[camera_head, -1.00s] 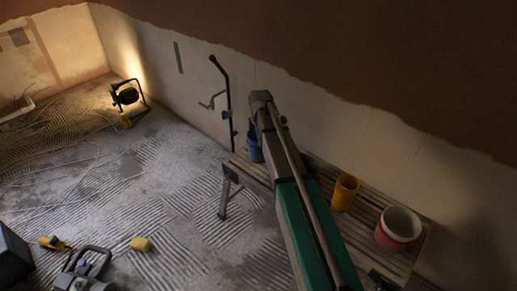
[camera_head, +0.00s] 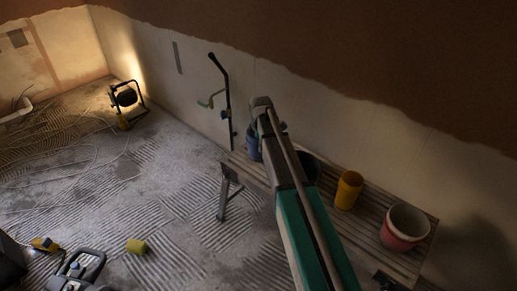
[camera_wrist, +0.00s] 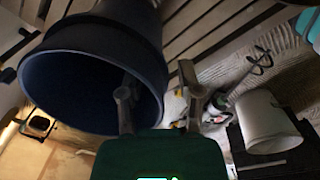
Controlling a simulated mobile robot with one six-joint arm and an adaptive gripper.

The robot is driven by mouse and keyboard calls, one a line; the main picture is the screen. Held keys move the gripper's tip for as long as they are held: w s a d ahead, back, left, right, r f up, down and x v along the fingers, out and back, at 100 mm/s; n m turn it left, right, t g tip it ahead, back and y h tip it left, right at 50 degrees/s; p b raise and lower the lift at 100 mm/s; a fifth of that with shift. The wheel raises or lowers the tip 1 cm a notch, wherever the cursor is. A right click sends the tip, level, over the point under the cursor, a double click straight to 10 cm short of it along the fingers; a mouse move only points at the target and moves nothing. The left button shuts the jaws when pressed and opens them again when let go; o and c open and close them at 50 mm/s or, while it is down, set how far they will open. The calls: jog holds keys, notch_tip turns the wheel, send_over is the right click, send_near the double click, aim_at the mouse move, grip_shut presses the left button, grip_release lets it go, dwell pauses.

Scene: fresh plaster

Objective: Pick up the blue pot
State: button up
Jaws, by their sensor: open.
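A blue pot (camera_head: 253,145) stands on the far end of the wooden bench in the head view, partly hidden by my arm. A large dark blue pot (camera_wrist: 90,75) fills the upper left of the wrist view, with its open mouth toward the camera. My gripper (camera_wrist: 157,80) is open at the right side of this pot's rim. The left finger overlaps the mouth and the right finger shows beyond the outer wall. Contact cannot be told. In the head view my gripper is not clearly seen at the arm's end.
The slatted bench (camera_head: 385,250) also carries a dark pot (camera_head: 310,166) half behind my arm, a yellow pot (camera_head: 348,190) and a red-and-white bucket (camera_head: 403,230). A plaster wall runs behind. A work lamp (camera_head: 126,97) and a yellow roll (camera_head: 137,247) are on the floor.

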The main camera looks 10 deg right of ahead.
dwell(0.5)
grip_shut()
